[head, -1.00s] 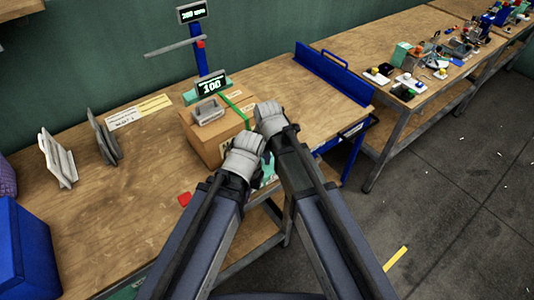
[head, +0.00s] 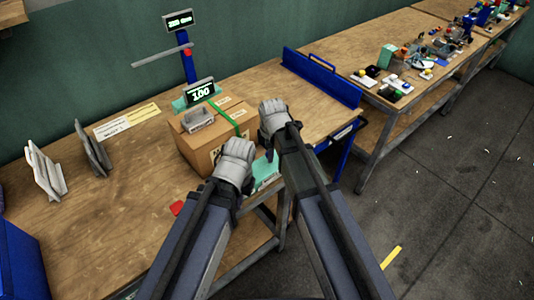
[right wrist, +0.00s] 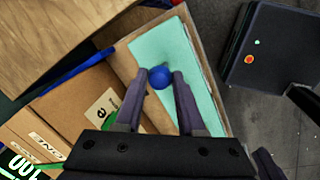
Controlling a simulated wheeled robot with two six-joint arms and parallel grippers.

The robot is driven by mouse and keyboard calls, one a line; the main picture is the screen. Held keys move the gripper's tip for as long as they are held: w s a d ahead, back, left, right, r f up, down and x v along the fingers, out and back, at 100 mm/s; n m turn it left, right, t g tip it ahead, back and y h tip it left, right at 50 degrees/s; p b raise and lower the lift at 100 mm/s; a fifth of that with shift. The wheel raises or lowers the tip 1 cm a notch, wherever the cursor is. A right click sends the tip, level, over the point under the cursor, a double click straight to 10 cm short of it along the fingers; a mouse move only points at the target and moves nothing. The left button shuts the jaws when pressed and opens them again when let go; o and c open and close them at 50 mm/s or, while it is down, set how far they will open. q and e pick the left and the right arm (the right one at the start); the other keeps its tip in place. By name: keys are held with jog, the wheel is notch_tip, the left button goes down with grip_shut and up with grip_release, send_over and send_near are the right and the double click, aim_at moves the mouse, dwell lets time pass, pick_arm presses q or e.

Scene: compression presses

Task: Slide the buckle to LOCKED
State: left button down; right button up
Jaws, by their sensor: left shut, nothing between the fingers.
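A brown box (head: 195,152) sits on the table with a green strap (head: 228,115) over its top. A grey buckle-like piece (head: 200,117) lies on the box; I cannot read its lock position. My left gripper (head: 238,150) is shut and empty at the box's front right. My right gripper (head: 271,108) is right of the box. In the right wrist view, the right gripper's two fingers (right wrist: 160,78) flank a blue ball (right wrist: 160,77) closely and appear shut on it. A teal panel (right wrist: 165,45) lies behind the ball. The box also shows there (right wrist: 65,110).
A display reading 100 (head: 199,92) stands behind the box, by a blue post (head: 188,66). Grey upright plates (head: 92,150) stand at left. A blue rail (head: 322,77) edges the table's right. Another table (head: 400,60) holds many small items. The table's left middle is clear.

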jog(key=o, duration=0.5)
jog(key=shift+w+d, duration=0.15)
jog(key=r+p, duration=0.2)
jog(key=s+r+p, duration=0.1)
jog(key=r+p, duration=0.4)
jog(key=shift+s+r+p, duration=0.3)
jog(key=shift+r+p, duration=0.05)
